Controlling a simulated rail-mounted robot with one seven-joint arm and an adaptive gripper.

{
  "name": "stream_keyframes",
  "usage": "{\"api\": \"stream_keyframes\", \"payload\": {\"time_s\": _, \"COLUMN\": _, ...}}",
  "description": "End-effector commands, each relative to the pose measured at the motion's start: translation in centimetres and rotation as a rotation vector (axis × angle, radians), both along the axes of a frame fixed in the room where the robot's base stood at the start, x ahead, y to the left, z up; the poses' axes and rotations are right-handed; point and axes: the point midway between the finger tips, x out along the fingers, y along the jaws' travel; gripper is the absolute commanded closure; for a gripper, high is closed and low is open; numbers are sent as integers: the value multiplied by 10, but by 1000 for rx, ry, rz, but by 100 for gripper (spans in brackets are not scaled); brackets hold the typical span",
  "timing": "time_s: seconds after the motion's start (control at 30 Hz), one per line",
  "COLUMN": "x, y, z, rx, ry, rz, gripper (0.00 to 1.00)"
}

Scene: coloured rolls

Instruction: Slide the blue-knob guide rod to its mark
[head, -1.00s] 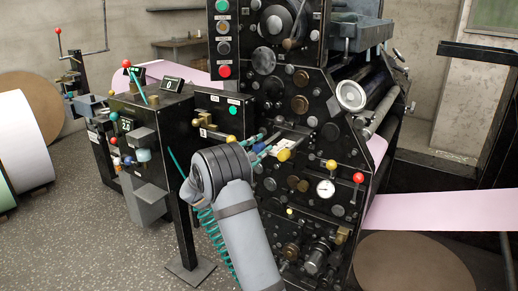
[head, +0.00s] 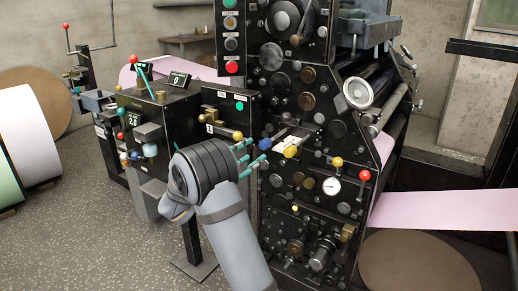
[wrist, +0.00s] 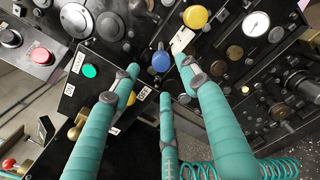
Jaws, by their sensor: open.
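The blue knob (head: 265,144) is at the near end of the guide rod, on the front of the black press, left of a yellow knob (head: 290,152). In the wrist view the blue knob (wrist: 160,62) shows ahead of my fingers, near the top middle. A pale marked plate (wrist: 182,40) lies close to its right; its marks are too small to read. My gripper (head: 254,155) has teal fingers. It is open and empty, with its tips just left of and below the knob. In the wrist view the gripper (wrist: 158,85) has its fingers spread, apart from the knob.
A control box with a green button (head: 239,106) and a brass knob (head: 238,136) stands close left of my fingers. A red knob (head: 365,175) and a dial gauge (head: 333,187) are right on the press. Open floor (head: 100,235) lies at the left.

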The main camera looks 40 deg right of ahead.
Motion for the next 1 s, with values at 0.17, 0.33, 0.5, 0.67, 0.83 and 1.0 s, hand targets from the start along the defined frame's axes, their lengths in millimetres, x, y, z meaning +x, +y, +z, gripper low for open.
{"api": "stream_keyframes", "payload": {"time_s": 0.17, "x": -8, "y": 23, "z": 0, "rx": 0, "ry": 0, "rz": 1, "gripper": 55}}
{"api": "stream_keyframes", "payload": {"time_s": 0.33, "x": -11, "y": 30, "z": 0, "rx": 0, "ry": 0, "rz": -1, "gripper": 55}}
{"api": "stream_keyframes", "payload": {"time_s": 0.5, "x": -11, "y": 30, "z": 0, "rx": 0, "ry": 0, "rz": -1, "gripper": 55}}
{"api": "stream_keyframes", "payload": {"time_s": 0.67, "x": -11, "y": 29, "z": 0, "rx": 0, "ry": 0, "rz": -1, "gripper": 55}}
{"api": "stream_keyframes", "payload": {"time_s": 0.83, "x": -6, "y": 15, "z": 0, "rx": 0, "ry": -1, "rz": -4, "gripper": 55}}
{"api": "stream_keyframes", "payload": {"time_s": 1.0, "x": 3, "y": -15, "z": 0, "rx": 0, "ry": 0, "rz": -6, "gripper": 55}}
